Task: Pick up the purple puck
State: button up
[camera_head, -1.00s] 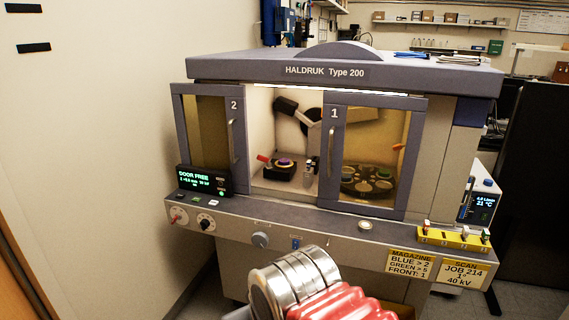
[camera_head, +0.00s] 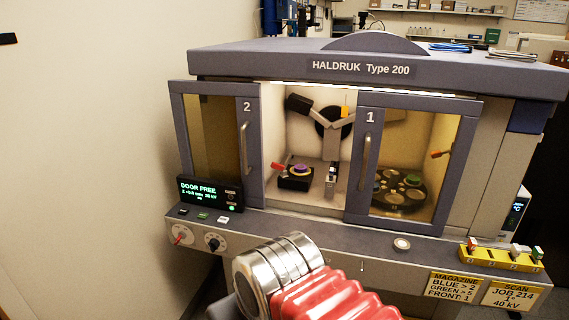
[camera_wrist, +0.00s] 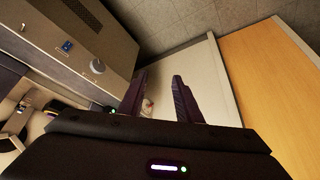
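The purple puck (camera_head: 300,169) sits on a dark stage (camera_head: 294,183) inside the machine's lit chamber, seen small through the gap between doors 2 and 1. A yellow edge shows around it. My gripper (camera_wrist: 160,76) is open in the wrist view. Its two dark fingers stand apart with nothing visibly held between them. It is outside the machine, with the machine's front to its left. The puck cannot be made out in the wrist view, and the gripper is out of the head view.
Door 2 (camera_head: 243,150) and door 1 (camera_head: 363,165) flank the opening. A silver post (camera_head: 331,180) stands right of the stage. A dark carousel (camera_head: 417,193) with discs is behind door 1's glass. A console (camera_head: 209,192) reads DOOR FREE. A yellow rack (camera_head: 500,258) sits on the ledge.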

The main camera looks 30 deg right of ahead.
aim_at(301, 168)
jog(key=z, duration=0.05)
jog(key=i, duration=1.3)
jog(key=u, duration=0.05)
